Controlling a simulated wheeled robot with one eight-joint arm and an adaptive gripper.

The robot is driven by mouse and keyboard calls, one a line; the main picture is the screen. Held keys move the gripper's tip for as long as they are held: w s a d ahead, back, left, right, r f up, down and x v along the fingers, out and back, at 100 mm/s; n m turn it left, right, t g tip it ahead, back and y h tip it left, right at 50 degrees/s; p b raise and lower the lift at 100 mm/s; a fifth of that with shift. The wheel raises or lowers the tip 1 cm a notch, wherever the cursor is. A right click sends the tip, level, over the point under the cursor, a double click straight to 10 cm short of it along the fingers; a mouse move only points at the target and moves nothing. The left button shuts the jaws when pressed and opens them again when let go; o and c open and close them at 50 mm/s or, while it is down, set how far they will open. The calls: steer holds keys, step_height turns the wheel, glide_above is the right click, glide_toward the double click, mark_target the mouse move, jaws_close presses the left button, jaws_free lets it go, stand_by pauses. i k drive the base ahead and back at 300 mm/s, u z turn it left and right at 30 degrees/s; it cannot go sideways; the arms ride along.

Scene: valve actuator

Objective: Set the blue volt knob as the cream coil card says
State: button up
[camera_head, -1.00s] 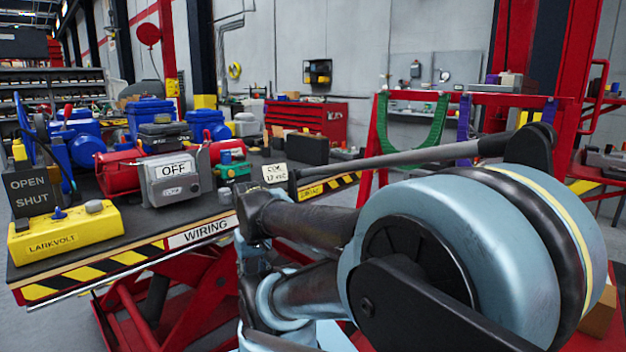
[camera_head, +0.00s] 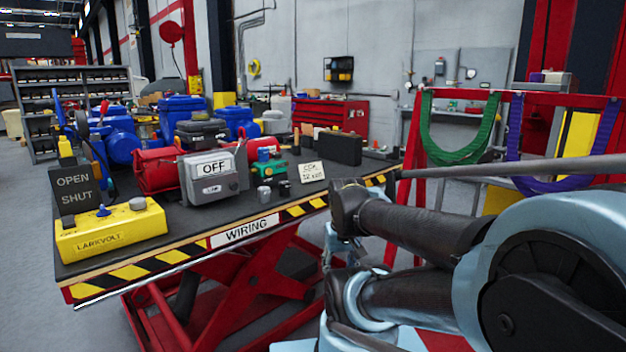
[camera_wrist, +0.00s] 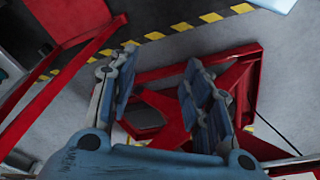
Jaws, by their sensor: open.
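The yellow LARKVOLT box (camera_head: 112,232) sits at the near left corner of the table in the head view. A small blue knob (camera_head: 103,210) stands on its top, beside a grey round knob (camera_head: 137,203). The knob's setting is too small to read. The cream card (camera_head: 312,172) stands near the table's right part; its lettering looks like "COIL" with a blurred second line. My gripper (camera_wrist: 158,95) shows in the wrist view with its two fingers apart and nothing between them. It points down at the floor and red frame, away from the box.
A black OPEN/SHUT sign (camera_head: 75,190) stands behind the yellow box. A grey OFF box (camera_head: 208,178), red cylinder (camera_head: 157,170) and blue machines (camera_head: 182,108) crowd the table (camera_head: 190,235). Its front strip right of the yellow box is clear. A red rack (camera_head: 407,165) stands right.

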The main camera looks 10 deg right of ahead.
mark_target(104, 213)
steer(key=u, duration=1.65)
